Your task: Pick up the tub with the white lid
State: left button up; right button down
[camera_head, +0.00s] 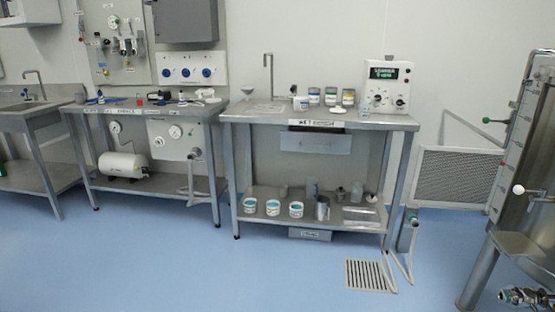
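Several small tubs stand in a group on the top of the middle steel bench. Neither of my grippers shows.
The middle bench (240,114) has a lower shelf with white tubs of teal contents (273,207) and a metal jug (322,208). A control box (387,87) stands right of the upper tubs. A large steel machine (525,150) stands at right. Blue floor (150,260) in front is clear.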

aim_at(301, 103)
jog(key=z, duration=0.2)
jog(key=i, duration=2.65)
jog(key=z, duration=0.35)
